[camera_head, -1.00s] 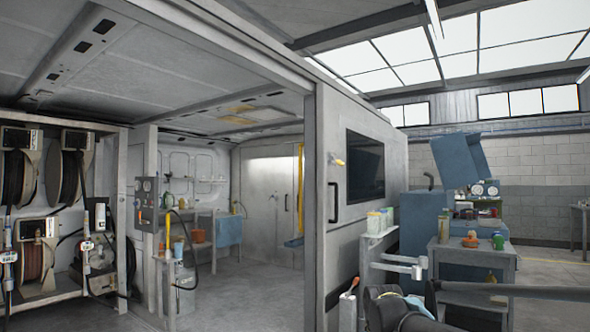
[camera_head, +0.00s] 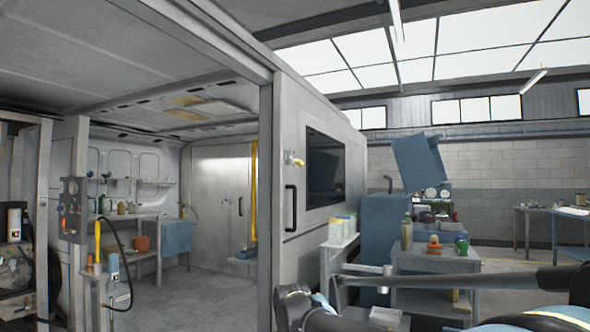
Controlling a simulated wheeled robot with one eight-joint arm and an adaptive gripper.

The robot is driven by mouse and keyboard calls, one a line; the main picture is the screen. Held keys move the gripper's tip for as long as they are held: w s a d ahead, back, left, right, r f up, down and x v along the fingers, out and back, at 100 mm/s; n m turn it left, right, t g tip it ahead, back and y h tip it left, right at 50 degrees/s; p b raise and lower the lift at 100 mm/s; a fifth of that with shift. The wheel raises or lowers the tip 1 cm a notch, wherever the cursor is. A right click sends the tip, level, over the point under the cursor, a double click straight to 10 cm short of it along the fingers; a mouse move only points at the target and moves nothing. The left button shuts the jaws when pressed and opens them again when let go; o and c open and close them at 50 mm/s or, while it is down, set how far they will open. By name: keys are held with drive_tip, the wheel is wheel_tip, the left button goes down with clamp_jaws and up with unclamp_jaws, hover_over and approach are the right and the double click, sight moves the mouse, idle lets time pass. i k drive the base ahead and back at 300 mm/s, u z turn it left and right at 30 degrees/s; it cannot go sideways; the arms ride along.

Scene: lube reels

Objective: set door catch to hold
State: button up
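A small catch with a yellow lever (camera_head: 297,161) sits on a pale plate near the front edge of the grey door panel (camera_head: 305,232), above a black pull handle (camera_head: 291,208). I take it to be the door catch. The yellow lever points right and slightly down; the catch is too small to read its setting. My arm crosses the lower right of the view, with dark joints and a long grey link below and to the right of the catch. My gripper's fingers do not show.
A shelf with jars (camera_head: 342,230) stands right of the panel, and a bench with bottles and an orange item (camera_head: 434,246) is beyond it. The open bay at left holds a workbench (camera_head: 150,222) and a hose on a gauge panel (camera_head: 72,208). Its floor (camera_head: 205,290) is mostly clear.

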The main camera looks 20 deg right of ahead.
sight(297, 161)
drive_tip(key=z, duration=0.15)
drive_tip(key=i, duration=0.45)
drive_tip(key=u, duration=0.3)
drive_tip(key=k, duration=1.25)
drive_tip(key=u, duration=0.95)
drive_tip(key=i, duration=1)
drive_tip(key=z, duration=0.5)
drive_tip(key=i, duration=0.6)
drive_tip(key=z, duration=0.3)
